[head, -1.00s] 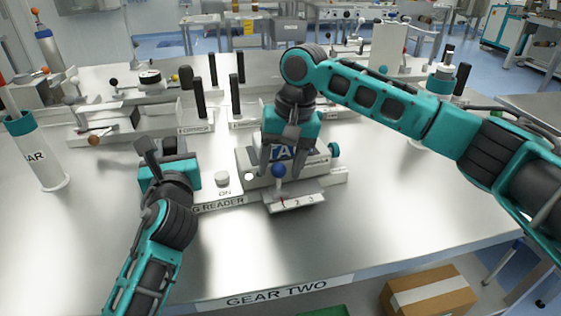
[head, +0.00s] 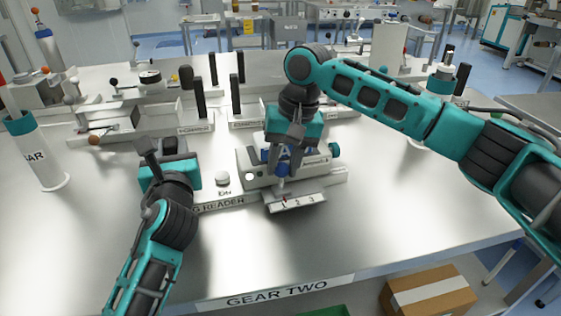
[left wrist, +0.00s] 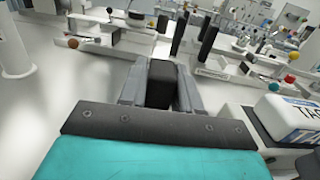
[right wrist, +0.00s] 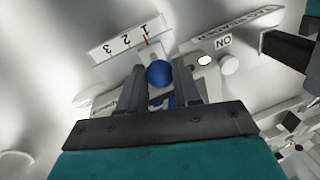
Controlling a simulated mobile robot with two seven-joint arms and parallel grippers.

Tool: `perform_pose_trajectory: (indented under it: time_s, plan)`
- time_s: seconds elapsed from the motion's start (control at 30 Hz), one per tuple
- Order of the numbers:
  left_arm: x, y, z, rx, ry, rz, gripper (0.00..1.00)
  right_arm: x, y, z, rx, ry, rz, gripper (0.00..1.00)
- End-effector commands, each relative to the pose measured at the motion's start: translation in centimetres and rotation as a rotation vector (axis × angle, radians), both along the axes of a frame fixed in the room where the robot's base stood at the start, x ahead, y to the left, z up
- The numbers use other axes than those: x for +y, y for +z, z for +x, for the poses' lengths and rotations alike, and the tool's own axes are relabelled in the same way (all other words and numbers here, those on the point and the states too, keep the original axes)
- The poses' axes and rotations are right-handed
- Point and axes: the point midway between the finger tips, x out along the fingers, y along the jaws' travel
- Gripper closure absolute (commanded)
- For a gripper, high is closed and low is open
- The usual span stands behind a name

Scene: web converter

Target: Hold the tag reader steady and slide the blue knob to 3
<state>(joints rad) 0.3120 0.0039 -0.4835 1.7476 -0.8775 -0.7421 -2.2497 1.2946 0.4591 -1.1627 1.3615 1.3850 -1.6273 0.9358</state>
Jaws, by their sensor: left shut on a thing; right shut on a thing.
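The tag reader (head: 250,172) is a pale device on the steel table, with a white base labelled "G READER" in the head view. Its blue knob (head: 282,169) stands above a slanted scale plate (head: 310,203) marked 1, 2, 3. In the right wrist view, a red pointer (right wrist: 147,40) is by the 1 on the plate. My right gripper (head: 283,157) is shut on the blue knob (right wrist: 159,73) from above. My left gripper (head: 168,152) is shut on a black upright block (left wrist: 160,84) at the reader's left end; its fingers hide the block's sides.
A white button (head: 222,178) by an ON label is between my grippers. Rails with black posts (head: 200,98) stand behind. A white cylinder (head: 42,165) is at the left. The table front, with its GEAR TWO label (head: 277,290), is clear.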

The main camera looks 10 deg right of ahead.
Motion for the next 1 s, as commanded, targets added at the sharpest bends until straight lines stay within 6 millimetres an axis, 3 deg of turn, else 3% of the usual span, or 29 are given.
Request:
perform_pose_trajectory:
  time_s: [0.03, 0.23, 0.6, 0.63, 0.87, 1.0]
  plan:
    - [0.1, -1.4, -0.1, 0.029, 0.004, 0.0, 1.0, -1.5, -0.1, 0.2, 0.001, -0.009, -0.006, 1.0]
    - [0.2, -1.4, -0.1, 0.029, 0.005, 0.0, 1.0, -5.2, -0.1, 0.5, 0.001, -0.009, -0.008, 1.0]
    - [0.2, -1.4, -0.1, 0.029, 0.006, 0.0, 1.0, -6.3, 0.0, 0.7, -0.002, -0.01, -0.012, 1.0]
    - [0.3, -1.4, -0.1, 0.029, 0.007, 0.0, 1.0, -6.3, 0.0, 0.7, -0.002, -0.01, -0.012, 0.65]
    - [0.3, -1.4, 0.0, 0.028, 0.007, 0.001, 1.0, -6.1, 0.0, 0.6, 0.0, -0.008, -0.01, 0.43]
    - [0.2, -1.4, -0.1, 0.028, 0.007, 0.002, 1.0, -6.0, 0.0, 0.6, -0.001, -0.006, -0.007, 0.42]
